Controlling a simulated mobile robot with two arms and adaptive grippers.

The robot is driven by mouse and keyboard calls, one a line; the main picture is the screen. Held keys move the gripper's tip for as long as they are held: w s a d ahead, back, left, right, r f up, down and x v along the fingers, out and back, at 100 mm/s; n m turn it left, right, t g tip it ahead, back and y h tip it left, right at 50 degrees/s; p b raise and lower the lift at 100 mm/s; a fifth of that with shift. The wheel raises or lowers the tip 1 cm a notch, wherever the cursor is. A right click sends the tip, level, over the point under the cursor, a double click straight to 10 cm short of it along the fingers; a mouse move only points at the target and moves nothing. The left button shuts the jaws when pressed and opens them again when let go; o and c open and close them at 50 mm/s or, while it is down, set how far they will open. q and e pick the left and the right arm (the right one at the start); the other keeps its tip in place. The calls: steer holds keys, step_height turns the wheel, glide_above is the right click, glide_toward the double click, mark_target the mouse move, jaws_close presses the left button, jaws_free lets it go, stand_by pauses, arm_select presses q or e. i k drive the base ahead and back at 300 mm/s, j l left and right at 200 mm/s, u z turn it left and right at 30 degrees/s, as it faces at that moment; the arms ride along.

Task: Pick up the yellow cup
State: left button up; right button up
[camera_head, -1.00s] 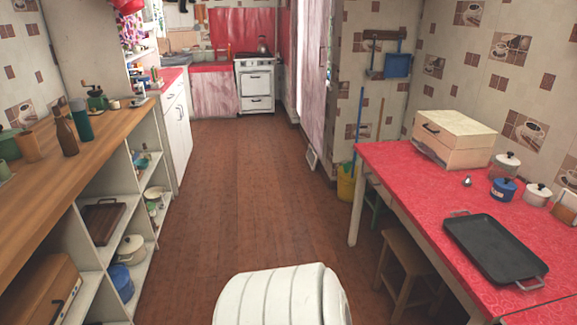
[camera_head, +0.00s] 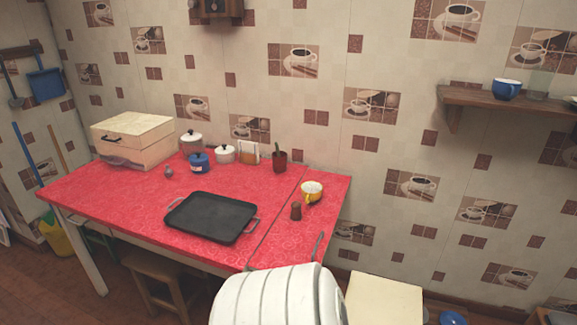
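A yellow cup (camera_head: 312,191) with a pale inside stands upright on the right end of the red table (camera_head: 130,200), near its right edge. Neither of my grippers shows in the head view. A white ribbed rounded shape fills the bottom middle and looks like part of my own body.
A black tray (camera_head: 211,217) lies on the table left of the cup. Pots, a potted plant (camera_head: 280,160) and a bread box (camera_head: 134,139) stand along the back. A wooden stool (camera_head: 162,275) is under the table. A wall shelf (camera_head: 490,99) holds a blue cup (camera_head: 506,89).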

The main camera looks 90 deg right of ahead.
mark_target(311, 191)
steer(key=z, duration=2.95)
steer(key=i+j, duration=0.05)
